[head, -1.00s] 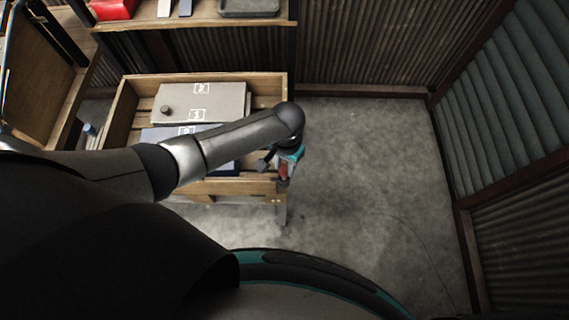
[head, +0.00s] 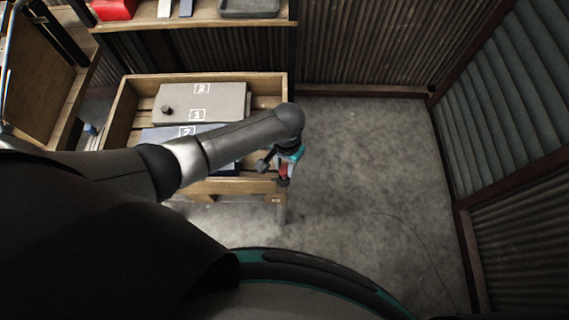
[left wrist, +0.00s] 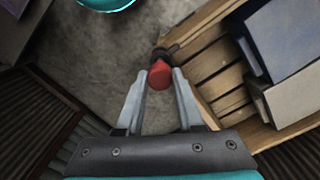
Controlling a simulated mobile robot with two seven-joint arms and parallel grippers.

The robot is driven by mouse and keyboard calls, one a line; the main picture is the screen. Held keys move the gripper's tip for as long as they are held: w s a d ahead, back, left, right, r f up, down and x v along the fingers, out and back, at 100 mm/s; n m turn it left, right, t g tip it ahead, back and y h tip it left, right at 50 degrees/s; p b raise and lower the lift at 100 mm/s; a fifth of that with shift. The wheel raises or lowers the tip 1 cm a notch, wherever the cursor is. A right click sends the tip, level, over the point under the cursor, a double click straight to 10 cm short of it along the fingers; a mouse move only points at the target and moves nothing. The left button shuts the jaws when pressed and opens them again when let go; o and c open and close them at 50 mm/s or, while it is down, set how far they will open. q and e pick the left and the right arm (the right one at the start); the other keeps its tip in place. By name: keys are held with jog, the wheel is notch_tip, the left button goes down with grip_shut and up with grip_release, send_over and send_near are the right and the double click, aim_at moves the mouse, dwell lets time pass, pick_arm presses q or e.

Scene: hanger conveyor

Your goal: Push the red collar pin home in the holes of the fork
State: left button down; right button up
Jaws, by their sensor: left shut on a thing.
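My left gripper (left wrist: 159,82) is shut on the red collar pin (left wrist: 160,74), whose red end shows between its fingertips in the left wrist view. A dark rounded part (left wrist: 161,53), perhaps of the fork, shows just beyond the red end; I cannot tell how deep the pin sits in any holes. In the head view, the left gripper (head: 284,172) is at the right front corner of the wooden crate, with a little red (head: 284,170) showing there. My forearm and wrist cover part of that corner. My right gripper is not in view.
The slatted wooden crate (head: 118,112) holds a grey box (head: 228,101) and a dark blue box (head: 160,134). A shelf (head: 195,21) with a red bin (head: 113,9) and a grey tray (head: 249,7) stands behind. Bare concrete floor (head: 365,170) lies to the right.

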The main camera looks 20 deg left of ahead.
pick_arm(q)
jog(key=shift+f, duration=0.65)
dwell(1.4)
jog(key=shift+p, duration=0.3)
dwell(1.3)
jog(key=shift+f+b, duration=0.45)
jog(key=shift+f, duration=0.15)
dwell(0.7)
jog(key=shift+p, duration=0.4)
dwell(1.0)
jog(key=shift+f+b, duration=0.5)
jog(key=shift+f, duration=0.15)
dwell(0.7)
